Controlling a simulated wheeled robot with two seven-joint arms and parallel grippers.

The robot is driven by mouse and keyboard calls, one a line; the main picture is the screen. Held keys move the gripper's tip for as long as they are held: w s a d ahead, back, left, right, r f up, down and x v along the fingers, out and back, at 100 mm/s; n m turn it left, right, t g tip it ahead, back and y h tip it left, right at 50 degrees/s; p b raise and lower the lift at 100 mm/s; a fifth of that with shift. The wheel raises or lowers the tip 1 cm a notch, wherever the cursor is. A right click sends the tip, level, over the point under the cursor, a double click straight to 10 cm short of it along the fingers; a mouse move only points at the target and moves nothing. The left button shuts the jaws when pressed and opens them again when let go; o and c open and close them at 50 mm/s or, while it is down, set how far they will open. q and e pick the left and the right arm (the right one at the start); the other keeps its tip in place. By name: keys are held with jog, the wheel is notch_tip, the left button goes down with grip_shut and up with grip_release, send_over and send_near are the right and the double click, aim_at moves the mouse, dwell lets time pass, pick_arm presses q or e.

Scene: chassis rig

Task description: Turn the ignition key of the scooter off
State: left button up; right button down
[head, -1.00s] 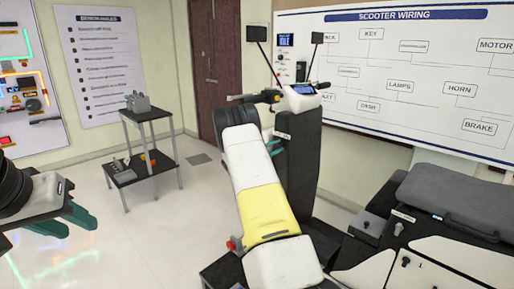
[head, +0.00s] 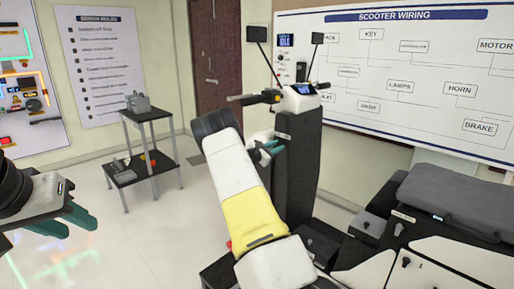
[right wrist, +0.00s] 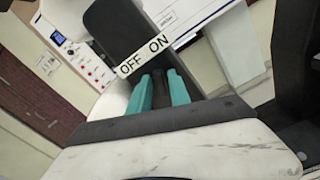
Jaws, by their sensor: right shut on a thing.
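The scooter's black front column (head: 300,165) stands in the middle of the head view, below its handlebar and small display. My right gripper (head: 268,150) reaches it from the left, its teal fingers at the column's side. In the right wrist view the fingers (right wrist: 159,90) are shut on a dark piece, the ignition key (right wrist: 159,88), mostly hidden between them. An OFF ON label (right wrist: 143,55) lies just beyond the fingertips, OFF on the left and ON on the right. The key's exact angle is hard to tell. My left gripper (head: 66,219) is open and empty at the left.
The scooter's grey seat (head: 465,205) and white side panels are at the lower right. A black shelf stand (head: 148,150) with small parts stands at the left back. A wiring board (head: 400,85) covers the right wall. The floor at the left is open.

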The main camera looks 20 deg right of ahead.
jog(key=shift+w+n, duration=0.1)
jog(key=shift+n, duration=2.1)
jog(key=c, duration=1.4)
grip_release()
jog(key=shift+c, duration=0.2)
jog(key=shift+a, duration=0.15)
jog(key=v, duration=0.7)
jog(key=shift+a, duration=0.3)
